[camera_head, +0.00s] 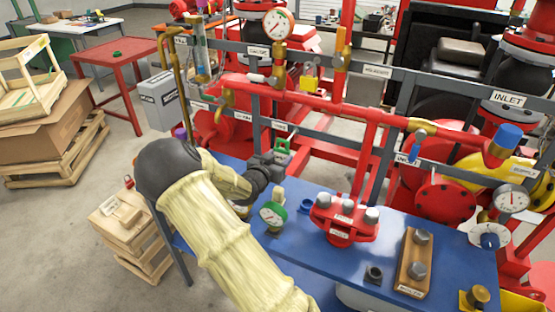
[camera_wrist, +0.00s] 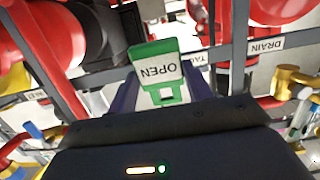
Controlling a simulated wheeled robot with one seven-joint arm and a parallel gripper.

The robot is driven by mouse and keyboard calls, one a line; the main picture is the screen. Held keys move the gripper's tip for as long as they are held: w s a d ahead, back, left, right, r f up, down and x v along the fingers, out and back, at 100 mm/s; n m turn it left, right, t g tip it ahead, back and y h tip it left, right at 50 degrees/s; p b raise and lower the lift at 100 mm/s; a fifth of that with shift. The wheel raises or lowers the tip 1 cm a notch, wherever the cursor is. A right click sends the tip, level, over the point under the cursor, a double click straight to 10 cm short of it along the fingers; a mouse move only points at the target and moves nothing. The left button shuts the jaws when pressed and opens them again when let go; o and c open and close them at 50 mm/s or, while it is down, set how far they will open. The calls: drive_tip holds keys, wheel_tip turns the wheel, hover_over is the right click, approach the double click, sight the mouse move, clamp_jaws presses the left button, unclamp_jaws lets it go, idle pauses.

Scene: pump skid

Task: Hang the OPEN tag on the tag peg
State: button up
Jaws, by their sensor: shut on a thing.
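The OPEN tag (camera_head: 282,146) is a small green tag with a white label, held at the end of my arm in front of the grey rail of the skid. In the wrist view the OPEN tag (camera_wrist: 158,66) stands between my fingers, its lettering upside down. My gripper (camera_head: 273,160) is shut on it; the dark fingers of my gripper (camera_wrist: 163,97) show either side of its lower part. A white label partly reading "TAG" (camera_wrist: 197,59) is on the rail just behind the tag. I cannot make out the tag peg; the tag and fingers hide part of the rail.
Red pipes and grey rails stand close around my gripper. A grey box (camera_head: 161,100) is at left.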

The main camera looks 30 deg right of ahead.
sight(281, 155)
drive_tip(key=shift+w+d, duration=0.3)
drive_tip(key=shift+d, duration=0.1)
idle(0.5)
drive_tip(key=shift+w+d, duration=0.45)
drive_tip(key=shift+d, duration=0.1)
drive_tip(key=shift+w+d+f+b, duration=0.1)
drive_tip(key=shift+w+d+b, duration=0.1)
drive_tip(key=shift+d+b, duration=0.15)
drive_tip(key=shift+w+d, duration=0.2)
drive_tip(key=shift+w+d, duration=0.2)
drive_tip(key=shift+d+f+b, duration=0.1)
drive_tip(key=shift+f+b, duration=0.1)
drive_tip(key=shift+b, duration=0.1)
idle(0.3)
drive_tip(key=shift+w+f, duration=0.1)
drive_tip(key=shift+f, duration=0.1)
idle(0.4)
drive_tip(key=o, duration=1)
